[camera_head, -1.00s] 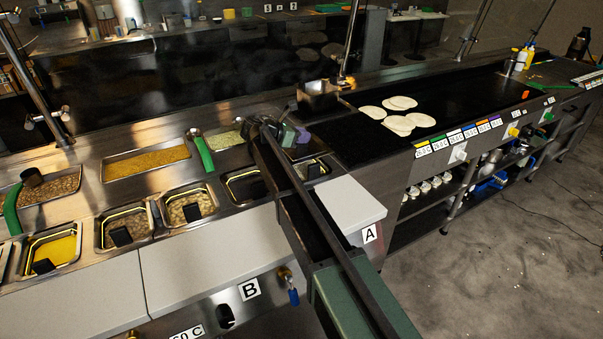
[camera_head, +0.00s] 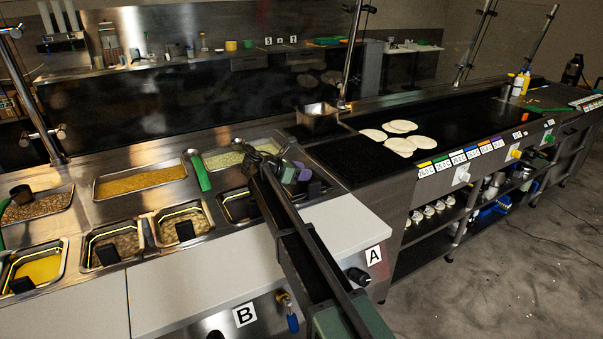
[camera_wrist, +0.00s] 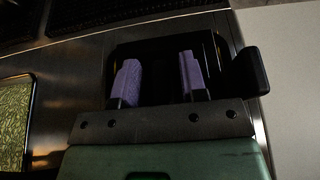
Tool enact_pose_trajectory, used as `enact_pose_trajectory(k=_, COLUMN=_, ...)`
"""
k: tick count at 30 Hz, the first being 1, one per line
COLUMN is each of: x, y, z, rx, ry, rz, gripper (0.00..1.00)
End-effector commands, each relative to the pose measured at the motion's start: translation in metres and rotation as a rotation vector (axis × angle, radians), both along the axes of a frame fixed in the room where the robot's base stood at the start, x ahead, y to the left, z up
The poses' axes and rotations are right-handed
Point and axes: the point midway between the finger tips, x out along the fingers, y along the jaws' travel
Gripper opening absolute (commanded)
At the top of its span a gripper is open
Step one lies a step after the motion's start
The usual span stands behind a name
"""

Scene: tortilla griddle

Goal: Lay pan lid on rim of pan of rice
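My gripper (camera_wrist: 160,80) shows two purple finger pads set apart, with nothing clearly held between them. It is over the right end of the pan row in the head view (camera_head: 296,174). A back-row pan of yellow grain (camera_head: 140,180) looks like the rice, though I cannot be sure. Its top appears uncovered.
A pan of pale green shreds (camera_head: 228,160) lies behind my gripper, with a green handle (camera_head: 201,172) beside it. Front pans with yellow edging and black tabs include one (camera_head: 180,226) left of my arm. The white counter (camera_head: 190,275) is clear. Tortillas (camera_head: 400,127) lie on the griddle.

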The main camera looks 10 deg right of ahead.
Motion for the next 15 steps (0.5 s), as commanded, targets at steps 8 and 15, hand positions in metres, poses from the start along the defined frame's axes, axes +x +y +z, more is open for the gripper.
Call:
enact_pose_trajectory(k=8, x=0.000, y=0.000, z=0.002, rx=0.000, ry=0.000, rz=0.000, gripper=0.42)
enact_pose_trajectory(k=15, x=-0.010, y=0.031, z=0.022, rx=0.000, ry=0.000, rz=0.003, gripper=0.42)
